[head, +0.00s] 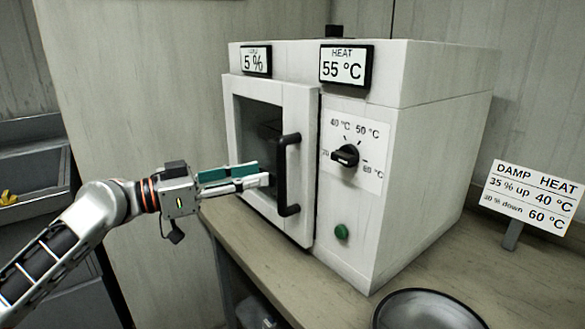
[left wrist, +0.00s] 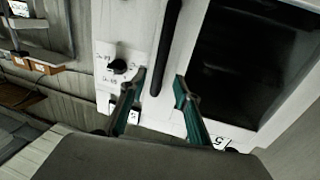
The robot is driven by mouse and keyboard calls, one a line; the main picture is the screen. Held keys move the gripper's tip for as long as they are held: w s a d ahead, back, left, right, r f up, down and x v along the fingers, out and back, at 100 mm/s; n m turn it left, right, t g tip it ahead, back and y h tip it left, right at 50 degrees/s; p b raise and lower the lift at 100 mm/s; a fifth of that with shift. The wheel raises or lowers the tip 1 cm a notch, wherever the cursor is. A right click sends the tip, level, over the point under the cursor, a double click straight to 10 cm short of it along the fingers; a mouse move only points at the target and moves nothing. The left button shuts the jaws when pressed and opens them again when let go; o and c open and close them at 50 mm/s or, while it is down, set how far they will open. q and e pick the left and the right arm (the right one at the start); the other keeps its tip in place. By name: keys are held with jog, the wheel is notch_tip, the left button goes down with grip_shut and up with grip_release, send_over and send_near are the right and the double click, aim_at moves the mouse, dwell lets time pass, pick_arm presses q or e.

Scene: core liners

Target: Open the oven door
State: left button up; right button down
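The white oven (head: 415,150) stands on a counter, its windowed door (head: 300,110) looking closed against the body. A black vertical bar handle (head: 283,190) is on the door's right side; it also shows in the left wrist view (left wrist: 168,45). My left gripper (head: 268,180) is at the handle's mid-height, pointing at it. In the left wrist view its teal-padded fingers (left wrist: 160,76) are apart, with the handle showing between the tips. I cannot tell whether they touch it. My right gripper is out of view.
A dial (head: 345,155) and a green button (head: 341,232) sit right of the door. Displays read 5 % (head: 256,60) and 55 °C (head: 345,66). A damp/heat sign (head: 530,195) and a round dish (head: 425,312) are on the counter (head: 480,270).

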pick_arm(q)
jog(key=shift+p+x, duration=0.3)
jog(key=shift+x, duration=3.25)
grip_shut()
